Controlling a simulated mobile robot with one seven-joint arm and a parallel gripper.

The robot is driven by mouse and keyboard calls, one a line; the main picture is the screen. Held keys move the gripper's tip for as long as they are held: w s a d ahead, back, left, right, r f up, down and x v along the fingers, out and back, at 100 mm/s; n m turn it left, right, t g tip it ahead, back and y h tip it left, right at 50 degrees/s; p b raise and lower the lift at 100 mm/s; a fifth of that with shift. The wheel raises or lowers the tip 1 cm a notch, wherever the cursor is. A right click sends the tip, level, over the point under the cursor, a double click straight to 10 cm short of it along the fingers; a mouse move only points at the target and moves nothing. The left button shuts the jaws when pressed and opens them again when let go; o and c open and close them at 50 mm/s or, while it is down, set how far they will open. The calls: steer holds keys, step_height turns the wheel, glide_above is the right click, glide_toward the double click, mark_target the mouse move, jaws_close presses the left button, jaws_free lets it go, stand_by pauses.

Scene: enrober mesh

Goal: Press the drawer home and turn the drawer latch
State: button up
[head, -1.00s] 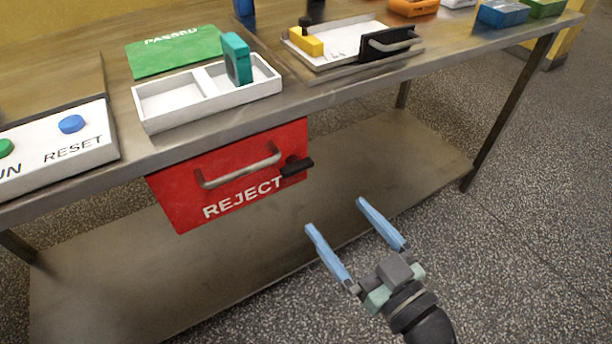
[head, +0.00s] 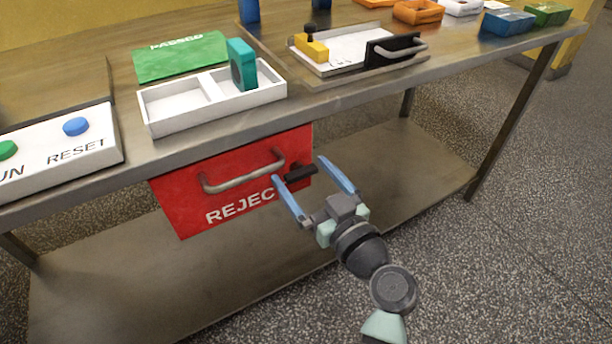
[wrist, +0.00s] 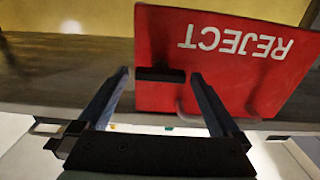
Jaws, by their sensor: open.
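The red drawer (head: 190,205) marked REJECT hangs under the table top, with a grey bar handle (head: 243,178) across its front. Its black latch (head: 300,174) sits at the right end of the front and lies roughly level, tilted slightly. My gripper (head: 307,167) is open, with its blue fingers on either side of the latch in the head view. In the wrist view the drawer front (wrist: 215,85) appears upside down, and the latch (wrist: 160,74) shows between the finger tips. I cannot tell whether a finger touches it. Part of the lettering is hidden behind a finger.
A lower shelf (head: 120,290) lies below the drawer.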

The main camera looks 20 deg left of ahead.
steer(key=c, duration=1.3)
steer(key=shift+m, duration=0.4)
steer(key=m, duration=0.3)
steer(key=m+p, duration=0.1)
steer(key=m, duration=0.3)
steer(key=shift+m+p, duration=0.3)
steer(key=shift+p, duration=0.05)
steer(key=m+p, duration=0.2)
steer(key=m, duration=0.2)
steer(key=shift+w+d+m, duration=0.1)
steer(key=shift+m, duration=0.2)
steer(key=shift+f+m+p, duration=0.2)
steer(key=shift+m+p, duration=0.95)
steer(key=shift+m, duration=1.05)
